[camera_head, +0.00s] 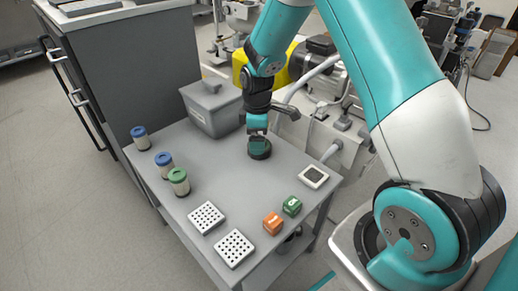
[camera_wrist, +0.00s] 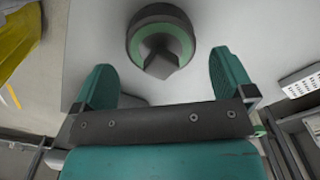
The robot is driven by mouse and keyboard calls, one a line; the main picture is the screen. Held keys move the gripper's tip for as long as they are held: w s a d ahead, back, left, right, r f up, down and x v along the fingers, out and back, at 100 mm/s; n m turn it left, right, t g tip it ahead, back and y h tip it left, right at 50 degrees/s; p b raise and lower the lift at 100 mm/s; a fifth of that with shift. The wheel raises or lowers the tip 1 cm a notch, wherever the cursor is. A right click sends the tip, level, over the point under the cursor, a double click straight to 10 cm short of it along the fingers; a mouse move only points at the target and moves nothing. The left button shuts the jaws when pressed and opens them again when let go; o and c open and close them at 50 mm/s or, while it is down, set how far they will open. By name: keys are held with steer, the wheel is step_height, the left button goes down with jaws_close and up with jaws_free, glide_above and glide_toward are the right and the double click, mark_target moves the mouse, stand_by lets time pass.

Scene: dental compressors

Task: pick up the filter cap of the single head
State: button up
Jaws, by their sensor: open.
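The filter cap (camera_head: 260,151) is a dark round cap with a green ring, lying on the grey table. In the wrist view the cap (camera_wrist: 151,24) has a raised wedge-shaped grip in its middle. My gripper (camera_head: 257,132) is right above the cap in the head view and partly hides it. In the wrist view my gripper (camera_wrist: 162,62) has its two teal fingers wide apart with nothing between them. The cap shows beyond the fingertips, roughly centred between them. I cannot tell the exact height gap.
A grey lidded bin (camera_head: 213,108) stands behind the cap to the left. Several filter canisters (camera_head: 179,182) line the left edge.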

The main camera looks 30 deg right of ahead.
step_height(320, 180, down, 4)
steer(key=shift+s+b, duration=0.1)
steer(key=shift+b, duration=0.7)
steer(key=shift+r, duration=0.1)
steer(key=c, duration=0.9)
steer(key=shift+c, duration=0.2)
steer(key=shift+r, duration=0.15)
